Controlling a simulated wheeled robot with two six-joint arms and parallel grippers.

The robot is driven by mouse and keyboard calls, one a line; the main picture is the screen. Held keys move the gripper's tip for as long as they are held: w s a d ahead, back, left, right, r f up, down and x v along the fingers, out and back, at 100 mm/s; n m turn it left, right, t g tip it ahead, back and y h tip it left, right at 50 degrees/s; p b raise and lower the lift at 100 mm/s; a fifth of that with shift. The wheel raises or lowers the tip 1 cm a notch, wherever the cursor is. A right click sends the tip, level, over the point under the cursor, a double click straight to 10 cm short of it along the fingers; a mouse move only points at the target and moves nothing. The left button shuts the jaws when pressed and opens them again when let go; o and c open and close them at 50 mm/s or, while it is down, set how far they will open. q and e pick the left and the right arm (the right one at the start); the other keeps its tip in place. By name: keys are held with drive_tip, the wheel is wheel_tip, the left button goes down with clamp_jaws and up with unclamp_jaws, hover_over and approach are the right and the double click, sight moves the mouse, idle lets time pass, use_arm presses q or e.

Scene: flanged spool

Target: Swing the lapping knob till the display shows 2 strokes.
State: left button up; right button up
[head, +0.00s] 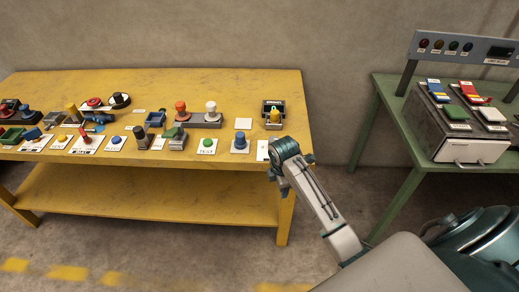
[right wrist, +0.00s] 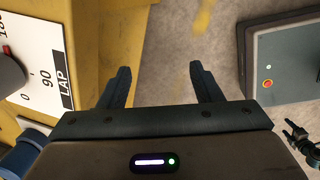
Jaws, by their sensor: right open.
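The lapping knob (right wrist: 6,62), dark with a red mark, shows only in part at the left edge of the right wrist view. It sits on a white dial card (right wrist: 40,65) marked 0, 90 and LAP. In the head view my right arm covers the knob, and only part of a white card (head: 262,150) shows beside the wrist. My right gripper (right wrist: 158,82) is open and empty, to the right of the card and over the floor past the bench edge. A dark display (head: 497,53) is on a grey panel; its reading is illegible. My left gripper is out of view.
The yellow bench (head: 220,85) carries several buttons, knobs and levers, among them a blue knob (head: 240,144) and a green button (head: 207,145) left of my wrist. A green table (head: 395,90) with a grey box (head: 470,149) stands right. Bare floor lies between.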

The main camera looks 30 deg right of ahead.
wheel_tip(320, 180, up, 3)
drive_tip(key=w+n, duration=0.2)
drive_tip(key=w, duration=0.1)
drive_tip(key=n+g+y, duration=0.1)
drive_tip(key=n, duration=0.7)
approach(274, 139)
wheel_tip(274, 139, down, 11)
drive_tip(key=shift+w+d+r+p, duration=0.1)
drive_tip(key=shift+w+r+p, duration=0.1)
drive_tip(key=shift+p, duration=0.9)
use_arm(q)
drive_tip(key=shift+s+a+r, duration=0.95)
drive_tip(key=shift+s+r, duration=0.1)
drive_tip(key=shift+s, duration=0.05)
use_arm(e)
drive_tip(key=shift+c, duration=0.2)
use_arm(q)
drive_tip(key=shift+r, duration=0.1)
use_arm(e)
drive_tip(key=c, duration=1)
